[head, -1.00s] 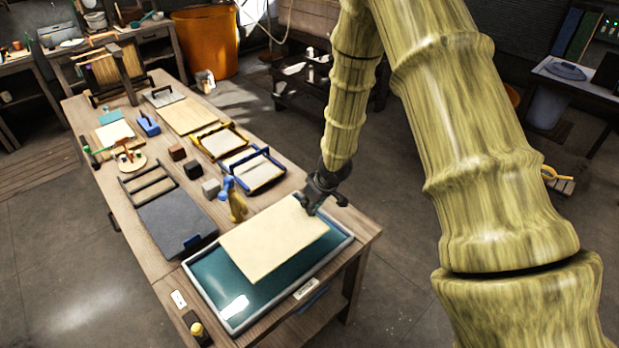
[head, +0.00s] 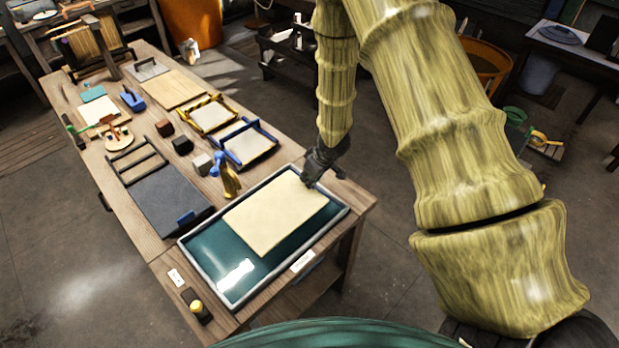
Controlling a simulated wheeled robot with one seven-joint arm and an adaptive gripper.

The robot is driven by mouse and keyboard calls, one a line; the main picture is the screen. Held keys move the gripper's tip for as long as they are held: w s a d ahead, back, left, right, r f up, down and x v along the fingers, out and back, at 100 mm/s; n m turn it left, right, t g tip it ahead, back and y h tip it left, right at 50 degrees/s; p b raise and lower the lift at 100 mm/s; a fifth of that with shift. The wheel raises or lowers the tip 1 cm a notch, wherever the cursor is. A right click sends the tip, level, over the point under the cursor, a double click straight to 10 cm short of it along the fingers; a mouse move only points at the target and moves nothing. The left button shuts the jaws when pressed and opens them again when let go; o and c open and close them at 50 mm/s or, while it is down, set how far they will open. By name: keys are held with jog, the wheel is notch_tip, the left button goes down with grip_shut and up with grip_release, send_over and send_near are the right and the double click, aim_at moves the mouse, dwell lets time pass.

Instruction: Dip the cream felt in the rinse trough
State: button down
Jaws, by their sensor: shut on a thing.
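The cream felt (head: 274,217) is a flat rectangular sheet over the rinse trough (head: 198,270), a shallow grey-rimmed tray of dark teal water at the near end of the bench. Water shows to the left of and below the felt. My gripper (head: 309,183) is shut on the felt's upper right edge, just inside the trough's far rim. The felt looks level and low, within the trough's outline. I cannot tell whether its underside touches the water. The fingertips are small and partly hidden by the wrist.
A blue and yellow spray bottle (head: 229,178) stands just beyond the trough's far left rim. A dark slab (head: 168,205) lies to the left, with yellow (head: 208,114) and blue (head: 249,146) frames farther back. A yellow-topped dark item (head: 196,306) is at the near corner.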

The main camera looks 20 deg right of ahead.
jog(key=shift+f+b, duration=1.45)
jog(key=shift+f, duration=0.3)
jog(key=shift+f+b, duration=2.15)
jog(key=shift+f, duration=2.15)
jog(key=shift+d, duration=0.2)
jog(key=shift+w+d+p, duration=0.25)
jog(key=shift+d+p, duration=0.2)
jog(key=shift+d, duration=0.2)
jog(key=shift+w+d+p, duration=0.25)
jog(key=shift+d+p, duration=0.15)
jog(key=shift+d, duration=0.25)
jog(key=shift+a, duration=0.1)
